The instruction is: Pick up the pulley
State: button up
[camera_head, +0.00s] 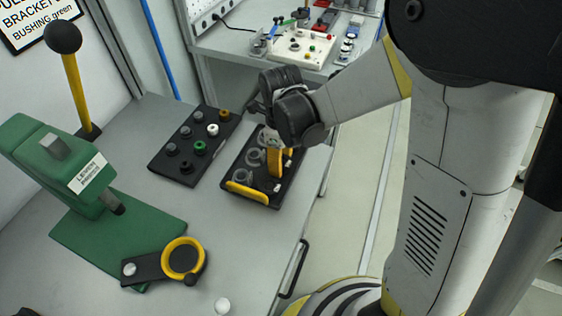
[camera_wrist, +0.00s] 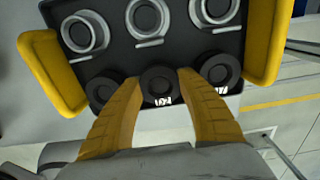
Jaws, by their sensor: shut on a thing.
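A black tray (camera_head: 234,170) with yellow end handles lies on the grey bench in the head view. In the wrist view the tray (camera_wrist: 110,60) holds a row of grey metal ring-shaped parts (camera_wrist: 149,20) and a row of black round pulleys. My gripper (camera_head: 275,165) reaches down into the tray. In the wrist view its yellow fingers (camera_wrist: 158,80) are shut on the middle black pulley (camera_wrist: 160,88), one on each side. The pulley still sits in its row. The head view hides it behind my gripper.
Other pulleys flank it closely, left (camera_wrist: 103,92) and right (camera_wrist: 216,72). A black block with coloured round parts (camera_head: 183,166) lies left of the tray. A green lever press (camera_head: 65,165) and a yellow-ringed black fixture (camera_head: 145,266) stand further left. The bench edge is just right.

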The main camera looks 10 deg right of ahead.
aim_at(283, 162)
jog(key=r+p, duration=0.1)
jog(key=r, duration=0.1)
jog(key=r+p, duration=0.1)
jog(key=r, duration=0.1)
jog(key=shift+s+d+r, duration=0.1)
jog(key=shift+d+r, duration=0.1)
jog(key=shift+r, duration=0.05)
jog(key=s+d+r+p, duration=0.3)
jog(key=d+r, duration=0.3)
jog(key=d, duration=0.4)
jog(key=shift+s+d+p, duration=0.25)
jog(key=shift+d+p, duration=0.1)
jog(key=shift+p, duration=0.15)
jog(key=shift+a, duration=0.1)
